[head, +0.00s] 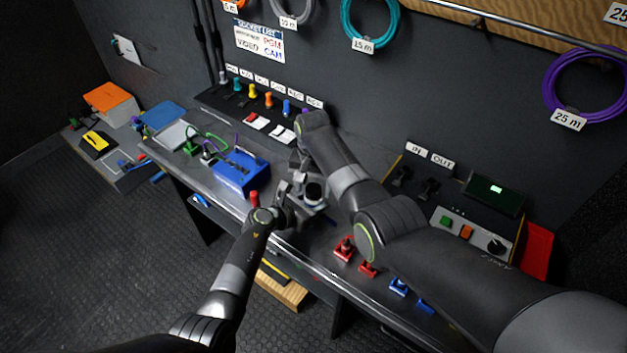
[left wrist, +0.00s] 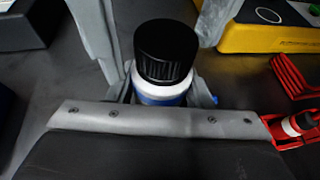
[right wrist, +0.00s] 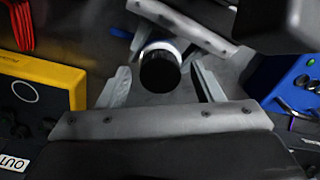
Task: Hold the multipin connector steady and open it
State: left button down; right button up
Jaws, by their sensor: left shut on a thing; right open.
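The multipin connector, with a black cap and a white and blue body, shows in the head view (head: 314,192), the left wrist view (left wrist: 165,52) and the right wrist view (right wrist: 160,72). My left gripper (head: 296,209) is shut on its lower body, the cap sticking out above the fingers. My right gripper (head: 303,172) is open. Its fingers lie on either side of the cap in the right wrist view, with gaps showing. The connector is held above the bench front. The cap is on the body; the pins are hidden.
A blue box (head: 240,172) stands on the bench (head: 283,238) left of the grippers. Red connectors (head: 345,248) and blue ones (head: 398,286) lie along the front edge at right. A yellow box (left wrist: 265,32) shows close by in the left wrist view. A control panel (head: 470,228) is at the back right.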

jog(key=c, duration=1.1)
jog(key=n, duration=0.6)
jog(key=shift+r, duration=0.25)
jog(key=shift+r, duration=0.9)
